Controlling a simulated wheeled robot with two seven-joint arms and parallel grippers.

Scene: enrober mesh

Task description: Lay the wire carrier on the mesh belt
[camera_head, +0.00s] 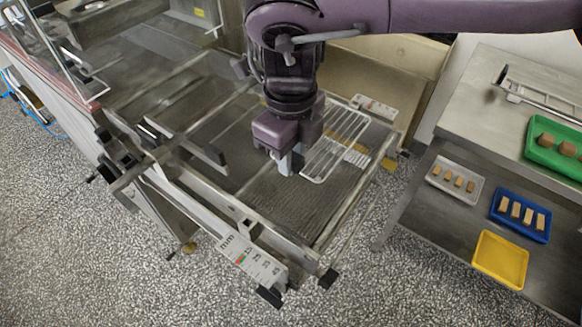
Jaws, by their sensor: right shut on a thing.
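My right gripper (291,166) reaches down from the top over the mesh belt. It is shut on the left side of the wire carrier (336,145), a white wire rack with parallel bars. The carrier is over the right part of the dark grey mesh belt (275,212). I cannot tell whether it touches the belt or hangs just above it. The gripper and wrist hide part of the carrier's left side and some of the belt. My left gripper is not in view.
Metal rails edge the belt, with a labelled scale plate (252,260) at the front and another (374,108) at the back right. A steel table (420,218) at the right holds white, blue (545,236), yellow (501,260) and green (540,165) trays, most with small brown pieces.

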